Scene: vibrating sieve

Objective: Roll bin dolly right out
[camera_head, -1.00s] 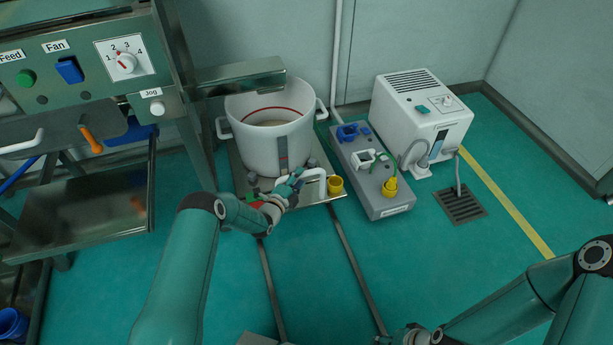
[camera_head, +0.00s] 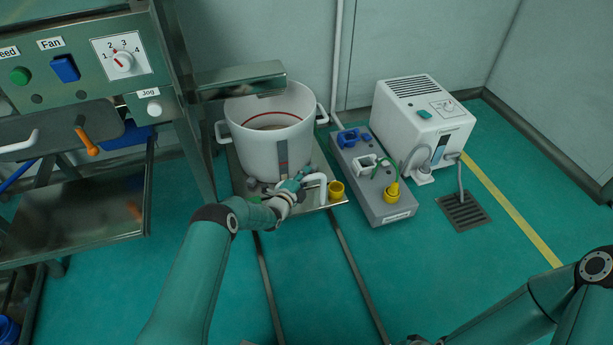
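The bin dolly (camera_head: 237,172) is a flat steel platform on the floor, in the middle of the head view. A white two-handled bin (camera_head: 262,150) with a red line inside stands upright on it. A white bent handle (camera_head: 322,190) rises at the dolly's front edge. My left gripper (camera_head: 299,182) is at the left end of this handle, in front of the bin. Its fingers are small and partly hidden, so I cannot tell if they are closed around it. My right gripper (camera_head: 416,341) is at the bottom edge, mostly cut off.
Two floor rails (camera_head: 351,262) run from the dolly towards me, with clear floor around them. A grey socket box (camera_head: 373,184) and a white machine (camera_head: 420,120) stand to the right. A steel frame (camera_head: 193,130) stands left.

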